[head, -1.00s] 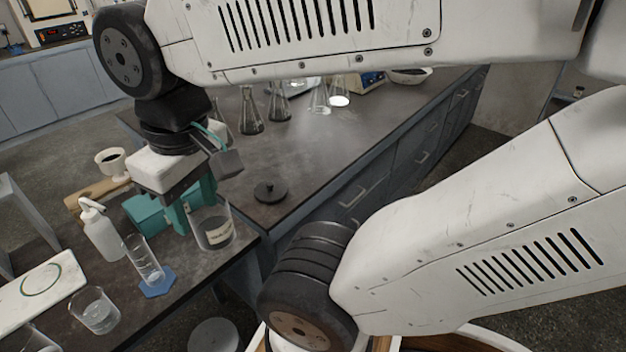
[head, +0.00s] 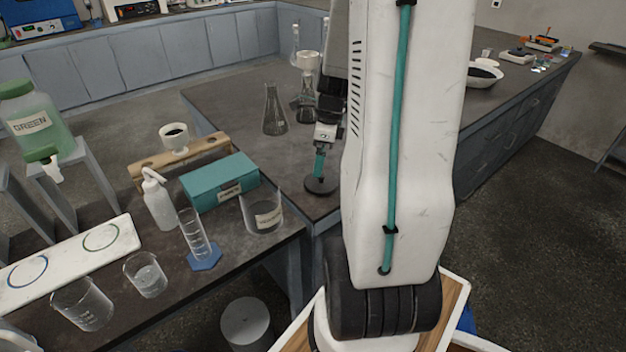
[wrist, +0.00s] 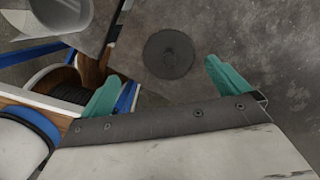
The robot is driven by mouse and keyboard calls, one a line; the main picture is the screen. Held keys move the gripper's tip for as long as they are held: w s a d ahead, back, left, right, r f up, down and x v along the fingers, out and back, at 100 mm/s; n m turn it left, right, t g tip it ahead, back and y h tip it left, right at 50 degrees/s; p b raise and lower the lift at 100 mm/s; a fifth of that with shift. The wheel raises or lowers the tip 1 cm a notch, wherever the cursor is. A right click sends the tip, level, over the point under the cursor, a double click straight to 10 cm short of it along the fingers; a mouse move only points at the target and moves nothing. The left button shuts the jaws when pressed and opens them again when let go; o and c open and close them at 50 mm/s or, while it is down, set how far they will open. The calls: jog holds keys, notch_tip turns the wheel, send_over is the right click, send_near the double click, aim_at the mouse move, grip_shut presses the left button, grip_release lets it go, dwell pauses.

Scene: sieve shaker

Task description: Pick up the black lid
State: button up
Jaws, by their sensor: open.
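The black lid (head: 321,186) lies flat on the dark bench top near its front corner. It is a round disc with a small knob in the middle. In the wrist view the lid (wrist: 168,54) shows whole, beyond and between the two teal fingers. My gripper (head: 319,166) is over the lid in the head view, pointing down at it. In the wrist view my gripper (wrist: 162,88) has its teal fingers wide apart with nothing between them. Whether a finger touches the lid cannot be told.
A labelled glass beaker (head: 262,212) and a teal box (head: 220,182) stand left of the lid. A conical flask (head: 275,112) stands behind it. A graduated cylinder (head: 196,238) and a wash bottle (head: 159,200) are further left. The bench edge is close to the lid.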

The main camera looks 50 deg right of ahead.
aim_at(321, 181)
jog(key=shift+s+d+f+m, duration=0.25)
jog(key=shift+d+f+m, duration=0.4)
jog(key=shift+f, duration=0.3)
jog(key=f, duration=0.4)
jog(key=w+f, duration=0.1)
jog(key=f, duration=0.2)
jog(key=shift+c, duration=0.3)
jog(key=c, duration=0.7)
